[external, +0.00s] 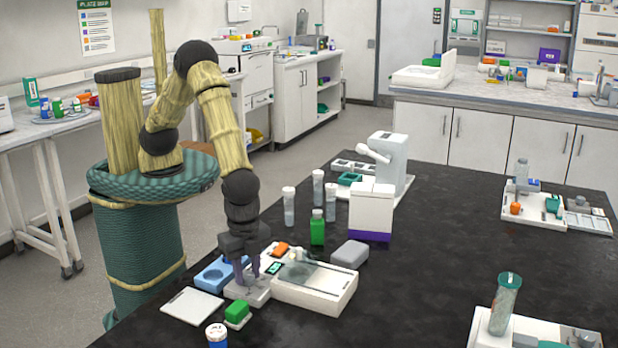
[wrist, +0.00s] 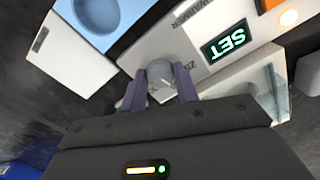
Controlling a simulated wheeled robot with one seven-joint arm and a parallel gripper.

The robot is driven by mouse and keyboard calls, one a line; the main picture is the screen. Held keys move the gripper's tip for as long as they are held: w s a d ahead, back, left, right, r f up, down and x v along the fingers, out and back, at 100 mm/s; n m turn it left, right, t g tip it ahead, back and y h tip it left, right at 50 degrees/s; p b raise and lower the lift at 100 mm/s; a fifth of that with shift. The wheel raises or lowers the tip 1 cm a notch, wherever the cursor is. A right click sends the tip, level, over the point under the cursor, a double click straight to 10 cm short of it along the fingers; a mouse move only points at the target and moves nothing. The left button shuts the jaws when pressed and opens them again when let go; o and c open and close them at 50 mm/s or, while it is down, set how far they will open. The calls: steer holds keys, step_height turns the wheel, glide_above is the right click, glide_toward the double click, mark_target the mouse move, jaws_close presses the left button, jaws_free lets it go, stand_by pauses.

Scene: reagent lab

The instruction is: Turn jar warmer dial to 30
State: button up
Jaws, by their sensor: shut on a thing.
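The jar warmer (external: 262,292) is a pale unit near the table's front edge, below my arm. In the wrist view its pale panel (wrist: 198,58) carries partly covered lettering that reads "WARMER" upside down. Its dark display (wrist: 228,41) shows "SET" in green, also upside down, with no number visible. The round grey dial (wrist: 160,74) sits between the two purple fingers of my gripper (wrist: 161,88). My gripper (external: 248,275) is shut on the dial, one finger at each side. The fingers hide the dial's sides, and I cannot read its setting.
A blue piece with a round well (external: 212,274) lies left of the warmer. A green bottle (external: 317,228) and a grey block (external: 350,253) stand behind. The table's right middle is clear.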

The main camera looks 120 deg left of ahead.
mark_target(248, 274)
steer(key=shift+w+r+m, duration=0.1)
steer(key=shift+m, duration=1.2)
steer(key=o, duration=1)
steer(key=shift+c, duration=0.2)
step_height(248, 274, up, 17)
steer(key=shift+r, duration=0.15)
steer(key=shift+a, duration=0.1)
